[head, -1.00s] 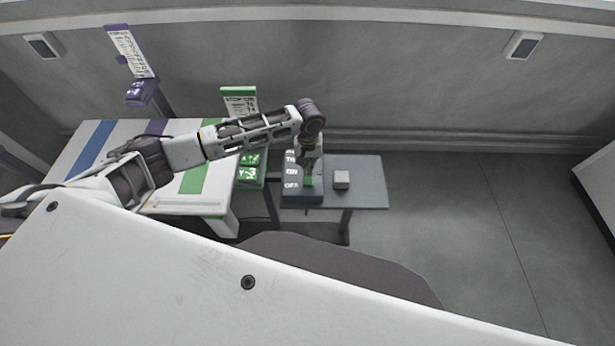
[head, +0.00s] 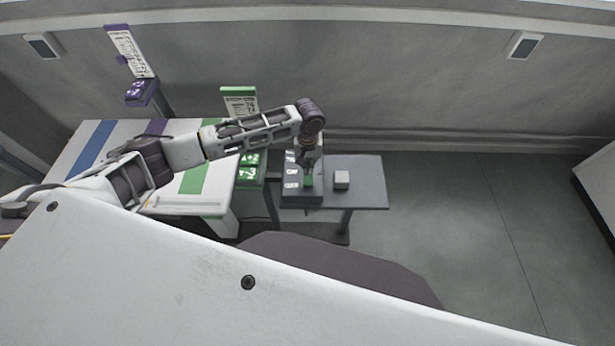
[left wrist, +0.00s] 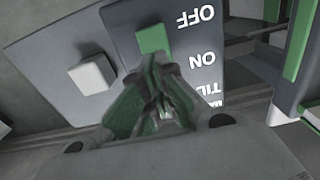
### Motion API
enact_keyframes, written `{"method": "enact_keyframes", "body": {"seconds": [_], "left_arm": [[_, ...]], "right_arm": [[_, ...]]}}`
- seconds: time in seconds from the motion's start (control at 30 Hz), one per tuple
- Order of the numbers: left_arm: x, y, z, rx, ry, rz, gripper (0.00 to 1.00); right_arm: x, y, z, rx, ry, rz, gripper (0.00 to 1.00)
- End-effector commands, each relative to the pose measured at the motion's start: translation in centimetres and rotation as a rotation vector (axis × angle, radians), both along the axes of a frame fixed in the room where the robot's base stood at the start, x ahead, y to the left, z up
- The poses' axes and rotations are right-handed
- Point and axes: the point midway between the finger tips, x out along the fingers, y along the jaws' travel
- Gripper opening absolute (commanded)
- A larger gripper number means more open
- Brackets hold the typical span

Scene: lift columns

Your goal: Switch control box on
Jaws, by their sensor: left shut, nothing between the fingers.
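The control box (head: 291,196) is a dark box with white lettering on a small grey table. A green switch (head: 308,181) shows on its top, just below my left gripper (head: 305,165) in the head view. In the left wrist view, the switch (left wrist: 152,38) lies beside the upside-down OFF and ON labels on the box (left wrist: 180,12), about between them. My left gripper (left wrist: 158,62) is shut and empty, its fingertips right by the switch's edge. I cannot tell whether they touch it. The fingers cover part of the box. My right gripper is not in view.
A light grey block (head: 341,179) stands on the small table (head: 368,185), right of the box. A purple-framed sign (head: 130,50) stands behind. Floor on the right is clear.

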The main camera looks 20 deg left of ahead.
Motion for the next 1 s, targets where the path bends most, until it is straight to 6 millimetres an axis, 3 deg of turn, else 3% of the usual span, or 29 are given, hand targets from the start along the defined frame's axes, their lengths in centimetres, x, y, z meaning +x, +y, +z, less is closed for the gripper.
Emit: {"method": "enact_keyframes", "body": {"seconds": [1.0], "left_arm": [[0.02,-0.03,-0.81,-0.001,0.000,0.000,0.00]], "right_arm": [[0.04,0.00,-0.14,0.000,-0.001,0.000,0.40]]}}
